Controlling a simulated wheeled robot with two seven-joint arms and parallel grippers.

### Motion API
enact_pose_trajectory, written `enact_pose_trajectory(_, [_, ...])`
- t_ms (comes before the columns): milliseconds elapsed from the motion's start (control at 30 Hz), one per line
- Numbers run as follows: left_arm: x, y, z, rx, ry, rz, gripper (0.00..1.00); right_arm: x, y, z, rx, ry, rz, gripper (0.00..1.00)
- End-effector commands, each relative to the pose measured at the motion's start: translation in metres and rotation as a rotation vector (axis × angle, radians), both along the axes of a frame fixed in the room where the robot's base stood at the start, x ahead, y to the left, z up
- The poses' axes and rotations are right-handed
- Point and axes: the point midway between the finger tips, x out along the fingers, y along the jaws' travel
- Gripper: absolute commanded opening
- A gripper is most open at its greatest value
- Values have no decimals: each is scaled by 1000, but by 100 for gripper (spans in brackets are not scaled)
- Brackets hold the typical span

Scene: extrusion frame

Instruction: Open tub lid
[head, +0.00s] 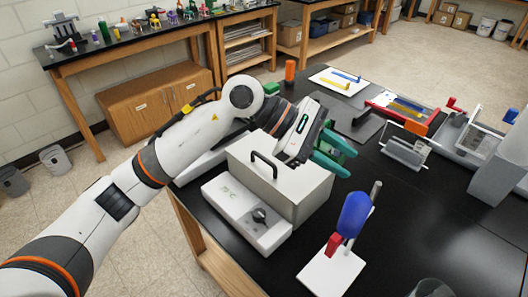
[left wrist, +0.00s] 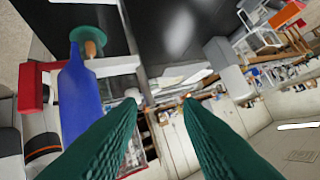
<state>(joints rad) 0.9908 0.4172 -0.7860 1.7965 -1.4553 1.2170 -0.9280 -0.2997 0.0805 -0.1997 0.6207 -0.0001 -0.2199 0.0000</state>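The tub (head: 308,200) is a pale grey box on the black bench, with a control unit and dark knob (head: 259,215) at its front. Its lid (head: 240,150) lies flat on top and carries a black arched handle (head: 264,163). My left gripper (head: 350,161) has green fingers and hangs over the tub's right back side, beyond the handle and pointing right. In the left wrist view its fingers (left wrist: 158,103) stand apart with nothing between them. The handle is not seen in that view. My right gripper is in neither view.
A blue object (head: 354,214) on a white stand with a red clamp stands right of the tub; blue and red parts also fill the left of the wrist view (left wrist: 82,100). An orange cylinder (head: 290,72) stands behind. The bench's right front is partly clear.

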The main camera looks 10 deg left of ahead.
Motion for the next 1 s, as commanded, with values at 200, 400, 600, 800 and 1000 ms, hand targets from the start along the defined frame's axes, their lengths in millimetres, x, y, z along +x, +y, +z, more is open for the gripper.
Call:
enact_pose_trajectory(200, [52,85,-11,578,-264,-37,33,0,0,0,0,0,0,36])
enact_pose_trajectory(400, [73,147,6,891,-322,-29,33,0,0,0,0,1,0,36])
enact_pose_trajectory(600, [78,164,5,975,-323,-28,33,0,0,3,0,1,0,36])
enact_pose_trajectory(800, [82,160,-26,973,-318,-29,33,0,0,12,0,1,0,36])
enact_pose_trajectory(1000, [89,155,-66,971,-320,-28,33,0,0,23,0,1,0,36])
